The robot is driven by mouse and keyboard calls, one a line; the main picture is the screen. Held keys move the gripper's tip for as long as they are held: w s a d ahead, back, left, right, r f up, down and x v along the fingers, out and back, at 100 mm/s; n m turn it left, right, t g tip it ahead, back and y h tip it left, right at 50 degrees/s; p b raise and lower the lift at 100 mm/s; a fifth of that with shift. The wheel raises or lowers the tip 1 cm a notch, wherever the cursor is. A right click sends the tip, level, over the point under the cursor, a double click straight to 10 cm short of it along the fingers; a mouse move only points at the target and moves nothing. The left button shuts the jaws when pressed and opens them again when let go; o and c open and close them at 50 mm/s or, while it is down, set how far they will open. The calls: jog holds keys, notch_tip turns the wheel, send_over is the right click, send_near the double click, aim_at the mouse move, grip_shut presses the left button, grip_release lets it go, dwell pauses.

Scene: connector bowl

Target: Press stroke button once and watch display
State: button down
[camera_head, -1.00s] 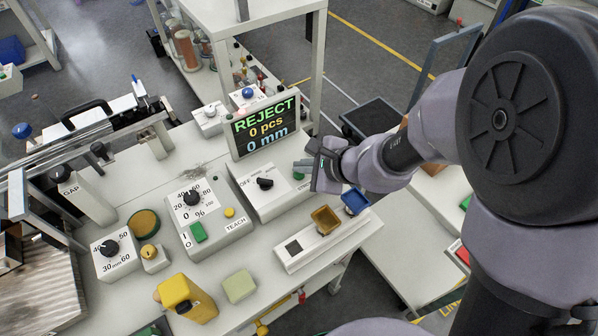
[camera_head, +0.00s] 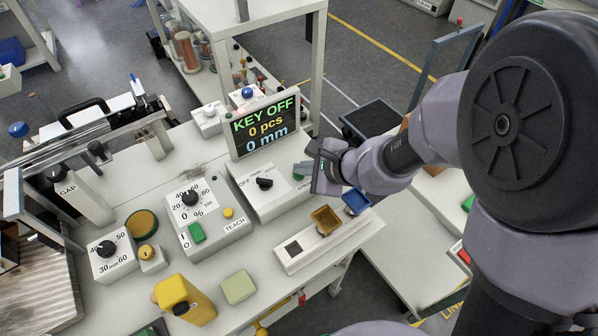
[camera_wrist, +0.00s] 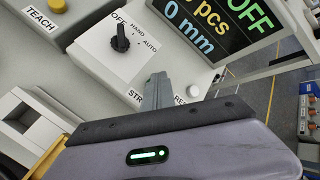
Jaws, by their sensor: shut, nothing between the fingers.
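The display (camera_head: 265,125) reads KEY OFF in green, 0 pcs in yellow and 0 mm in blue. Part of the display (camera_wrist: 215,22) also shows in the wrist view. The green stroke button (camera_head: 298,177) shows partly on the white control box (camera_head: 248,192). My gripper (camera_head: 304,168) is shut and empty, its fingertips at that button. In the wrist view my gripper (camera_wrist: 158,78) covers the button and part of the STROKE label. Whether the fingers touch or press the button is hidden.
A black selector knob (camera_head: 265,183) with OFF, HAND and AUTO marks sits beside the button. A white button (camera_wrist: 192,91) lies close to the fingers. Yellow (camera_head: 326,219) and blue (camera_head: 355,201) bins stand in front. The TEACH box (camera_head: 208,212) is to the left.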

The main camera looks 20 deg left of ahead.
aim_at(302, 177)
jog(key=shift+r, duration=0.1)
jog(key=shift+r+p, duration=0.7)
jog(key=shift+r, duration=0.15)
jog(key=shift+r+p, duration=1.95)
jog(key=shift+r, duration=0.5)
